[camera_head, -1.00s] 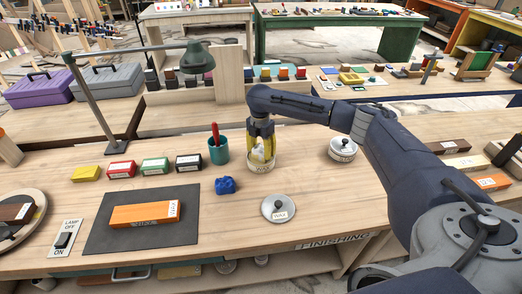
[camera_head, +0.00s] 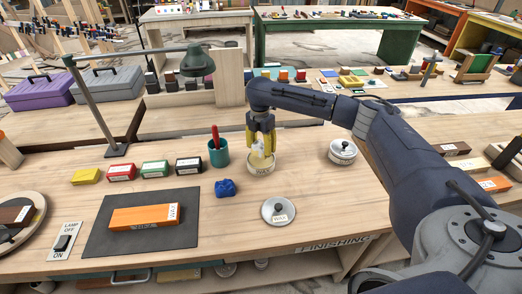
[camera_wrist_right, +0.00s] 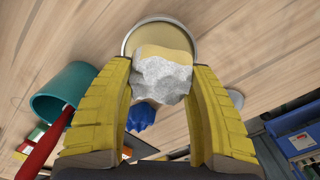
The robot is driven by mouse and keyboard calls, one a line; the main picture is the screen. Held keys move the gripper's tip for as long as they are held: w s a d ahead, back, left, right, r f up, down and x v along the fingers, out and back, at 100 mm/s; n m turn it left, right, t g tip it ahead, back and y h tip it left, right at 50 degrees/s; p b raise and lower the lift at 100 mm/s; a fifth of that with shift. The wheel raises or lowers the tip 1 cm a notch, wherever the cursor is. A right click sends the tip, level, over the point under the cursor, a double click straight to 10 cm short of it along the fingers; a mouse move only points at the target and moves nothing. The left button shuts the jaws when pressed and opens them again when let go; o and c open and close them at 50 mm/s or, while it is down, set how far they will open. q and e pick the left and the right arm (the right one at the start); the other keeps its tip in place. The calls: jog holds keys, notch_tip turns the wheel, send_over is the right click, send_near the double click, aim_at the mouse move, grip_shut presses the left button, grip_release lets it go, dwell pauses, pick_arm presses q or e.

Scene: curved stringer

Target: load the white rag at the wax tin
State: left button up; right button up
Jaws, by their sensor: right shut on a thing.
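The wax tin (camera_head: 261,171), a round pale tin with a label, stands open on the bench; its cream wax shows in the right wrist view (camera_wrist_right: 152,36). My right gripper (camera_head: 262,148) points down over it, its yellow fingers shut on the white rag (camera_wrist_right: 160,80). The rag is crumpled, with a yellowish patch on the side toward the tin. The rag is at the tin's mouth; I cannot tell whether it touches the wax. The grey lid (camera_head: 278,210) marked WAX lies in front of the tin. My left gripper is not in view.
A teal cup (camera_head: 218,153) with a red handle stands left of the tin, and a blue rag (camera_head: 225,188) lies front left. A lidded tin (camera_head: 343,151) stands right. An orange block (camera_head: 145,217) lies on a dark mat (camera_head: 100,238). A lamp (camera_head: 197,62) stands behind.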

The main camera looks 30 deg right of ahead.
aim_at(261, 143)
jog(key=shift+r, duration=1.7)
